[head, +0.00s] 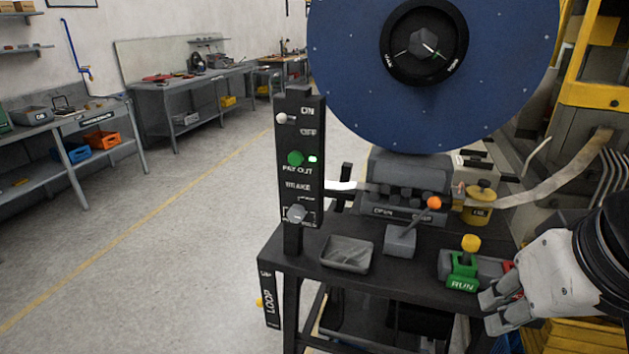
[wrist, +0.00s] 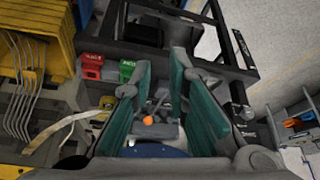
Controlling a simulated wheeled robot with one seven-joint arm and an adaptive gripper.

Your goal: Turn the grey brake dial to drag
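The grey brake dial (head: 296,213) sits low on the black upright control panel (head: 300,140), below the lettering BRAKE. Small marks lie around it, but they are too small to read, and I cannot tell the dial's setting. My gripper (head: 492,312) is at the lower right in the head view, beside the front right of the black bench, well apart from the panel. In the wrist view its two green-padded fingers (wrist: 152,100) stand apart with nothing held between them.
The panel also carries a white-tipped ON/OFF lever (head: 282,118) and a green PAY OUT button (head: 295,158). An orange-knobbed lever (head: 434,203), a grey tray (head: 347,254) and a green RUN block (head: 463,272) stand on the bench. A big blue reel (head: 350,60) rises behind.

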